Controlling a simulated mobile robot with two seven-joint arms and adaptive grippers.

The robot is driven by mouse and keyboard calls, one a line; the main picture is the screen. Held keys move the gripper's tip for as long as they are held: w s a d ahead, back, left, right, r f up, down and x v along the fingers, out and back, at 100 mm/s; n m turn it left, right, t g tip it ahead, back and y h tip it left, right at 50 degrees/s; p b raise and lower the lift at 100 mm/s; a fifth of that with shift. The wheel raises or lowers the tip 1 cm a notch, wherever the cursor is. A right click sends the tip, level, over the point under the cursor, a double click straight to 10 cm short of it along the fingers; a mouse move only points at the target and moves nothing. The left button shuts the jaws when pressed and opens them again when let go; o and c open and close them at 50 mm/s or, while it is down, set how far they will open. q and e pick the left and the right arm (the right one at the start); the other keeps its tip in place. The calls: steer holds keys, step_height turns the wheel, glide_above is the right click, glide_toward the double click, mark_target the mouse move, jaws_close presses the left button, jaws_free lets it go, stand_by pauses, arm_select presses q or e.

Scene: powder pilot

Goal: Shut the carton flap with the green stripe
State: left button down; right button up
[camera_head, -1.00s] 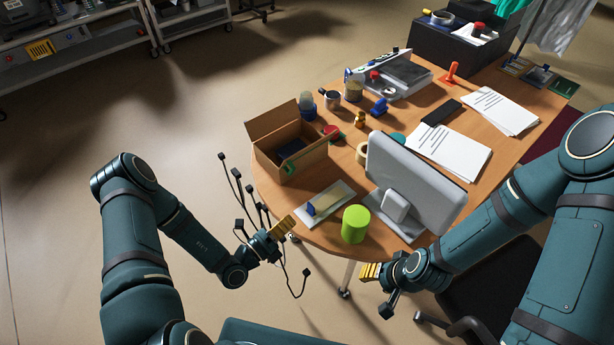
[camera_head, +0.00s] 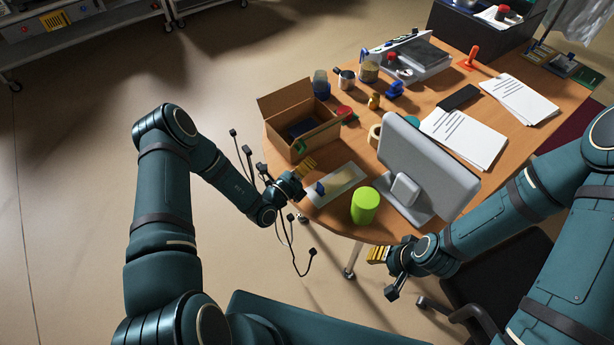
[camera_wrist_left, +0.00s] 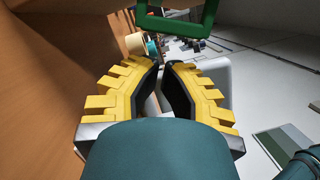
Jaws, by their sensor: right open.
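The brown open-topped carton (camera_head: 283,136) stands at the left end of the table, with a dark item visible inside. A flap stands up along its back left side, and another edge reaches out to the right. A small green mark (camera_head: 299,147) shows at its near side. A green frame-like piece (camera_wrist_left: 176,26) is at the top of the left wrist view. My left gripper (camera_head: 309,165) is just in front of the carton, near the green mark; its fingertips (camera_wrist_left: 161,65) appear close together with nothing visible between them. My right gripper (camera_head: 377,254) is open beyond the table's front edge.
Cups, jars (camera_head: 370,68) and a scale (camera_head: 415,57) are behind.

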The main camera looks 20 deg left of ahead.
arm_select(q)
steer(key=shift+w+a+r, duration=0.3)
steer(key=shift+w+a, duration=0.1)
steer(key=shift+a, duration=0.1)
steer(key=shift+r+n+p, duration=0.25)
steer(key=shift+n+p, duration=0.05)
steer(key=shift+n, duration=0.1)
